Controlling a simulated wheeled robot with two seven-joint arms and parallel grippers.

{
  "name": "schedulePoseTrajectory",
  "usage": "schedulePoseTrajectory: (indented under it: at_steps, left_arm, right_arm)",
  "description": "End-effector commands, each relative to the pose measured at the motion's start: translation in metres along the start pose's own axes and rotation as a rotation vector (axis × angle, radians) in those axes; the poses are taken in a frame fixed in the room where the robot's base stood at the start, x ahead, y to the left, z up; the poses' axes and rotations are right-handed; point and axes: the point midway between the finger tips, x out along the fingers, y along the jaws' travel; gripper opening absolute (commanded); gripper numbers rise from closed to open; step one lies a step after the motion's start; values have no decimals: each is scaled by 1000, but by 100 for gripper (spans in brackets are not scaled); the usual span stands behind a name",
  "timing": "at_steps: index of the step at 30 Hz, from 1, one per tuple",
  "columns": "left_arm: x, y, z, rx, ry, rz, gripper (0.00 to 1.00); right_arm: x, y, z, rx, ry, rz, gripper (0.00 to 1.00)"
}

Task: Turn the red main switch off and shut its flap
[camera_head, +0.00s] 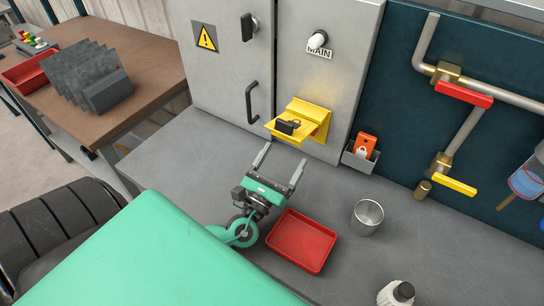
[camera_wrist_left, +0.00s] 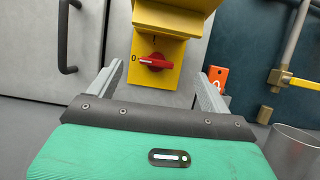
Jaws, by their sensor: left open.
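The yellow switch housing (camera_head: 318,110) is on the grey cabinet door below the MAIN label. Its yellow flap (camera_head: 291,132) stands open, jutting out toward me with a dark handle-like piece at its edge. The flap hides most of the switch in the head view. In the left wrist view the red main switch (camera_wrist_left: 156,62) shows below the raised flap (camera_wrist_left: 168,18); its white mark lies toward the 0 at left. My left gripper (camera_head: 280,166) is open and empty, below and in front of the housing, its fingers pointing at it. My right gripper is not in view.
Below are a red tray (camera_head: 301,242) and a metal cup (camera_head: 367,216). A holder with an orange tag (camera_head: 364,146) hangs right of the switch. A black door handle (camera_head: 251,103) is at left. Pipes with a red lever (camera_head: 464,94) and a yellow lever (camera_head: 456,184) are at right.

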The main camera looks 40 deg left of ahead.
Motion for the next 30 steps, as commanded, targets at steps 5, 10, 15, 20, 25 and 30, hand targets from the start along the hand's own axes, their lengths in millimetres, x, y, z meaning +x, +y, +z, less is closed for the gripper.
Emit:
schedulePoseTrajectory:
  at_steps: [5,10,15,20,25,30]
  left_arm:
    - [-27,0,9,0,1,-1,82]
    - [-40,0,15,0,0,0,82]
    - [-44,0,18,0,-1,1,82]
    - [-44,0,19,0,-1,1,82]
    - [-43,0,19,-13,1,3,62]
    - [-34,-6,22,-196,25,41,29]
  right_arm:
    - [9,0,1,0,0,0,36]
    - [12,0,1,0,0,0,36]
    - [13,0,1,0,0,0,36]
    - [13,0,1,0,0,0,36]
    - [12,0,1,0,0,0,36]
    - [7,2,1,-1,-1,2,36]
